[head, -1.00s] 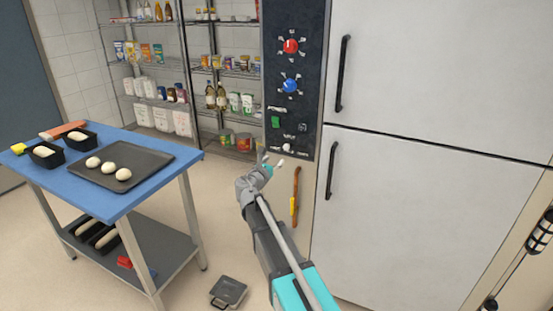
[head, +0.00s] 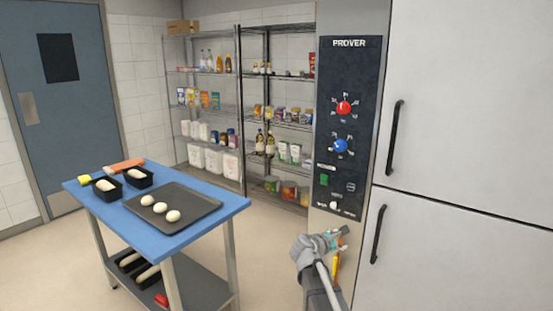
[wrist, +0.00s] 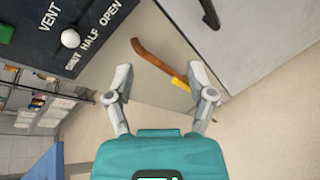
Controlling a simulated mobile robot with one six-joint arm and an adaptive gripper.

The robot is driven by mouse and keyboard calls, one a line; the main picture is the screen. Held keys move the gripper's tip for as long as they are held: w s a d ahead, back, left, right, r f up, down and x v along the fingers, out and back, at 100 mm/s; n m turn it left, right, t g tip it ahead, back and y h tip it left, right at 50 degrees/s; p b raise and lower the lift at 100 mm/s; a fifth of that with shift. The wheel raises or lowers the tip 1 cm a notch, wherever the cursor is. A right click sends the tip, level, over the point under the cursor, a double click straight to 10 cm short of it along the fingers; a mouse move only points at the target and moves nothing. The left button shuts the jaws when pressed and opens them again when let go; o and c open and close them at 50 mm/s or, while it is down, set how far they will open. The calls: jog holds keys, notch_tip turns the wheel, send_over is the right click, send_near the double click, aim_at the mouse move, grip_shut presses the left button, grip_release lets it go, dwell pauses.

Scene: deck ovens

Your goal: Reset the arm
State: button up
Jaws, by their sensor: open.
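My gripper (wrist: 163,85) is open and empty in the wrist view, its two grey fingers spread apart. In the head view my gripper (head: 335,236) is small, at the lower right in front of the prover, below its control panel (head: 347,125). The panel has a red knob (head: 344,108), a blue knob (head: 340,146), a green switch (head: 324,180) and a white vent knob (head: 333,206). In the wrist view the vent knob (wrist: 70,38) is at the upper left, apart from the fingers. A brown tool with a yellow band (wrist: 158,62) shows beyond the fingers.
A blue-topped table (head: 215,222) stands at left with a dark tray (head: 196,206) of dough balls and black loaf tins (head: 107,190). Shelves (head: 240,150) of goods stand behind. Prover doors with a black handle (head: 378,234) are at right. Floor shows between table and prover.

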jog(key=s+d+f+m+g+y+p, duration=0.1)
jog(key=s+f+m+g+y+p, duration=0.15)
jog(key=s+m, duration=0.3)
jog(key=s+d+f+m+g+y+p, duration=0.1)
jog(key=s+m+g, duration=0.2)
jog(key=s+m, duration=0.3)
jog(key=s+a+m+g+y+p, duration=0.2)
jog(key=s+a+m+y, duration=0.1)
jog(key=s, duration=0.4)
jog(key=s+a+m+g+y+p, duration=0.2)
jog(key=s+a+m+y, duration=0.1)
jog(key=s, duration=0.4)
jog(key=shift+a+f+m+y, duration=0.15)
jog(key=shift+f+m+y, duration=0.25)
jog(key=shift+m, duration=0.65)
jog(key=shift+w+r, duration=0.1)
dwell(1.7)
